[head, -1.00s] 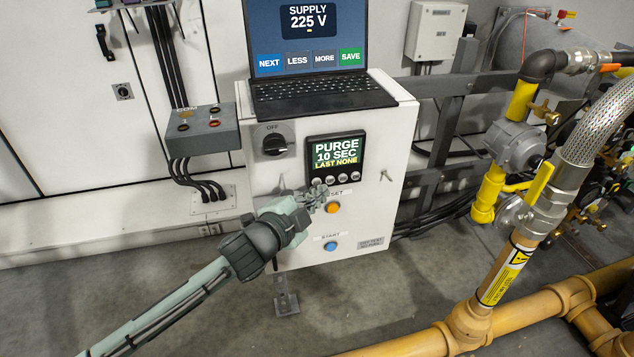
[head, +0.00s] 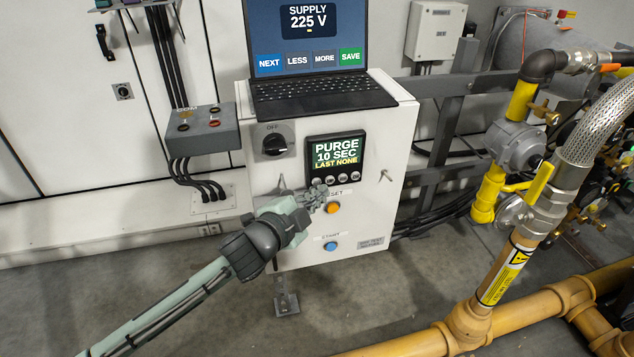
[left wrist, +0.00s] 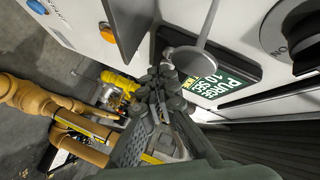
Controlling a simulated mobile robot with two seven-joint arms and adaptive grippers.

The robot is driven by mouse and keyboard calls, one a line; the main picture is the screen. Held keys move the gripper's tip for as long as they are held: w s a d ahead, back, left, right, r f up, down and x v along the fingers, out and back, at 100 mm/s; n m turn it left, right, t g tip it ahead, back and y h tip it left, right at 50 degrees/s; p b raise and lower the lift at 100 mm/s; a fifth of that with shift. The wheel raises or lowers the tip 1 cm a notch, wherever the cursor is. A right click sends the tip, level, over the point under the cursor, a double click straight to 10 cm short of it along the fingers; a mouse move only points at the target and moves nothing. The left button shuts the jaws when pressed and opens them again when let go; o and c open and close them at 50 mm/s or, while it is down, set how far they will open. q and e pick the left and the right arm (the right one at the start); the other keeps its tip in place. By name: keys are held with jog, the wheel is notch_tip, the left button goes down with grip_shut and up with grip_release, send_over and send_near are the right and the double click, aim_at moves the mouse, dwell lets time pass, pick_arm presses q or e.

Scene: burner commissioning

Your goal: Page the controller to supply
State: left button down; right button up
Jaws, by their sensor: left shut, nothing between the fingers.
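The controller (head: 335,150) is a small black panel on the white cabinet front. Its screen reads "PURGE 10 SEC LAST NONE", with a row of small round buttons below. My left gripper (head: 318,190) is shut and empty, its fingertips at the lower left of the button row; I cannot tell whether they touch it. The leftmost button is partly hidden by the fingers. In the left wrist view the shut fingers (left wrist: 165,78) point at the controller (left wrist: 215,85), whose screen is partly covered. My right gripper is not in view.
A laptop (head: 320,92) on top of the cabinet shows "SUPPLY 225 V". A rotary switch (head: 274,144) marked OFF sits left of the controller. An orange button (head: 333,207) and a blue button (head: 330,246) lie below. Yellow pipes (head: 460,325) run at the right.

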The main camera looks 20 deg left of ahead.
pick_arm(q)
jog(key=shift+w+a, duration=0.2)
jog(key=shift+w, duration=0.15)
dwell(0.3)
jog(key=shift+w+a+p, duration=0.25)
jog(key=shift+w+p, duration=0.05)
jog(key=shift+p, duration=0.15)
jog(key=shift+s+d, duration=0.1)
jog(key=shift+s, duration=0.05)
dwell(0.4)
jog(key=shift+s+d, duration=0.35)
jog(key=shift+s, duration=0.2)
